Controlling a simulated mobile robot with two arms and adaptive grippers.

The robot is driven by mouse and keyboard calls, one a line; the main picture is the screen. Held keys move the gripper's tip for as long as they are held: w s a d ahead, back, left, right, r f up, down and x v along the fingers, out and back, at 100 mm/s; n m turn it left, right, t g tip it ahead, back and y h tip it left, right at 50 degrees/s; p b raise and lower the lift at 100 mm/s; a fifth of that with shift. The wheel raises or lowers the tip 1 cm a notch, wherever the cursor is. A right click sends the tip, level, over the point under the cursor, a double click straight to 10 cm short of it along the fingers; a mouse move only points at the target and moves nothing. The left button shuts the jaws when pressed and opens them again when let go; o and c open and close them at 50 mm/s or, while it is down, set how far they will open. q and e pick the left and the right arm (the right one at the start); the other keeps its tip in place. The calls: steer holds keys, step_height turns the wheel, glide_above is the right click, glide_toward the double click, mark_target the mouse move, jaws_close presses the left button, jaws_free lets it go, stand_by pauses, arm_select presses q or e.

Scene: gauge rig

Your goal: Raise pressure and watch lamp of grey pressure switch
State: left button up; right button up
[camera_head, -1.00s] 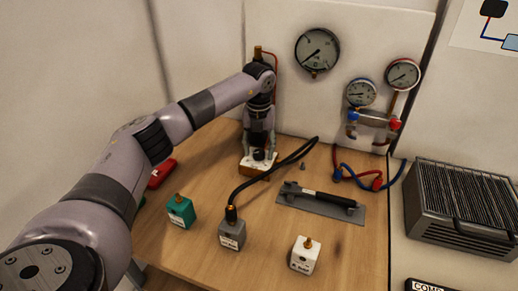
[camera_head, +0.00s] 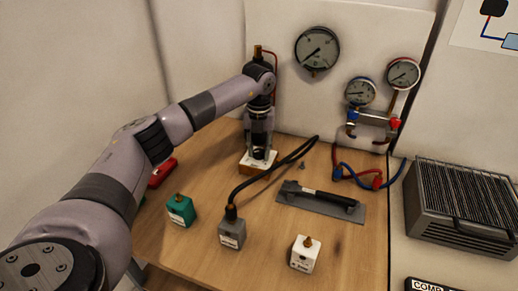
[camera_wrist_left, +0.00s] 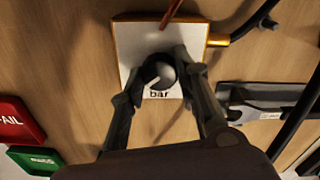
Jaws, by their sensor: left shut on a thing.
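The grey pressure switch (camera_head: 232,235) stands at the front middle of the table, with a black hose (camera_head: 262,179) running onto its top. I cannot make out a lamp on it. The black round knob (camera_wrist_left: 160,74) sits on a white plate (camera_wrist_left: 132,38) marked "bar", which also shows at the back of the table in the head view (camera_head: 248,165). My left gripper (camera_head: 259,155) points down at this plate, its fingers shut on the knob from both sides. The fingers partly hide the knob. A large gauge (camera_head: 317,49) hangs on the wall behind. My right gripper is out of view.
A green block (camera_head: 181,211) and a white block (camera_head: 305,256) flank the grey switch. A grey tray (camera_head: 325,205) with a black-handled tool lies to the right. Two smaller gauges on a manifold (camera_head: 372,119) hang on the wall. A red tray (camera_wrist_left: 18,122) is at left.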

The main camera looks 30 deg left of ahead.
arm_select(q)
steer(key=shift+c, duration=0.9)
steer(key=shift+m, duration=0.3)
